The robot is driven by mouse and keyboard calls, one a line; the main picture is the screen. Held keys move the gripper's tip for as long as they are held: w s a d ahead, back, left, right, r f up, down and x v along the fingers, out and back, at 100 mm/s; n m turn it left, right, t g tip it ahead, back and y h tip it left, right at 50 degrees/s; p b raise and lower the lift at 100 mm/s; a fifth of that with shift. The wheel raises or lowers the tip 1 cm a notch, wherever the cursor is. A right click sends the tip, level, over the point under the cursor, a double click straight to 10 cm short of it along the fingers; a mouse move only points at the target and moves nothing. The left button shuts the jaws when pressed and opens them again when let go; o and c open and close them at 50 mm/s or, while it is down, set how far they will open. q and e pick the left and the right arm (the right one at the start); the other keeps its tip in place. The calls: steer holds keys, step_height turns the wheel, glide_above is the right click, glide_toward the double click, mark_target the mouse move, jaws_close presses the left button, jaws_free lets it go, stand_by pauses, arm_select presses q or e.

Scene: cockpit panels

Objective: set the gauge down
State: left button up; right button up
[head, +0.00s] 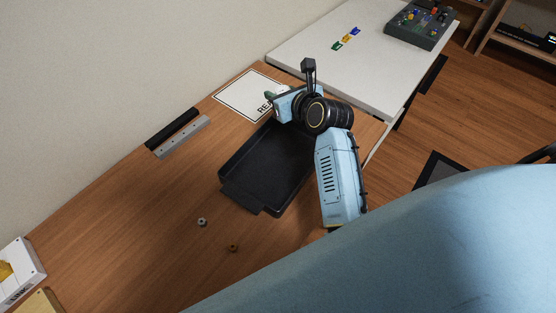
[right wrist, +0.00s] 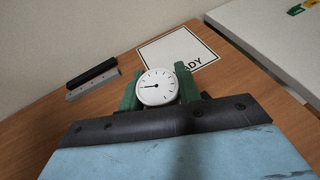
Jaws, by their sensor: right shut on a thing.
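The gauge (right wrist: 157,88) is a round white dial with black marks and a needle. In the right wrist view it sits between the two green fingers of my right gripper (right wrist: 158,84), which is shut on it. In the head view my right gripper (head: 274,95) is over the near right part of the white READY mat (head: 240,97), beyond the black tray. The gauge is mostly hidden there by the gripper. The mat (right wrist: 158,52) also shows behind the gauge in the right wrist view. I cannot tell whether the gauge touches anything below. My left gripper is not in view.
The empty black tray (head: 237,165) lies on the wooden table (head: 130,240) under my right arm. A black bar and a grey bar (head: 182,137) lie near the wall. Two small nuts (head: 202,222) are in front. A white table (head: 335,75) adjoins at the right.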

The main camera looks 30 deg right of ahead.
steer(key=m+h+b, duration=0.2)
glide_above(281, 138)
step_height(281, 138, down, 9)
steer(key=shift+w+f, duration=0.1)
steer(key=shift+f, duration=1.95)
steer(key=shift+f+b, duration=0.15)
steer(key=shift+b, duration=0.15)
steer(key=o, duration=0.7)
steer(key=p+v, duration=0.2)
steer(key=v, duration=1)
